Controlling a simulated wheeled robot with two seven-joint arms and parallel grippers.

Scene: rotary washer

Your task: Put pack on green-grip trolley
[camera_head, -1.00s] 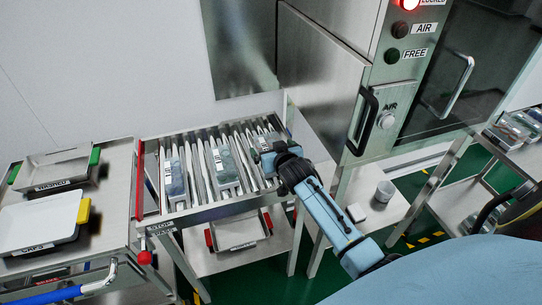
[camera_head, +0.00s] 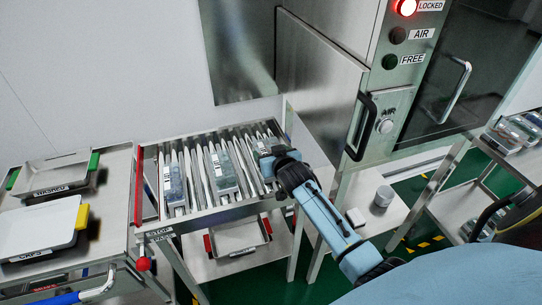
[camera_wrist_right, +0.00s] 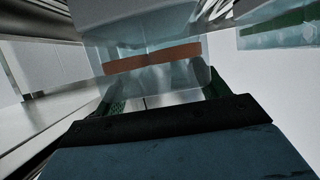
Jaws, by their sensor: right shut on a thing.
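My right gripper (camera_head: 270,160) is at the right end of the roller rack, low over the rollers. In the right wrist view its fingers (camera_wrist_right: 160,98) are shut on a clear, pale blue pack (camera_wrist_right: 150,45) with an orange-brown band. In the head view this pack (camera_head: 262,144) is partly hidden by the gripper. Two more packs, one at the left (camera_head: 173,180) and one in the middle (camera_head: 222,168), lie on the rollers. A trolley (camera_head: 112,215) stands at the left; the handle grip I see on it is blue (camera_head: 62,299). I see no trolley with a green grip. My left gripper is not in view.
The roller rack (camera_head: 205,216) has a red bar at its left. The trolley holds a green-handled tray (camera_head: 55,190) and a yellow-handled tray (camera_head: 45,250). A steel cabinet door (camera_head: 320,85) stands close behind my right arm. Packs lie on a table (camera_head: 520,160) at the right.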

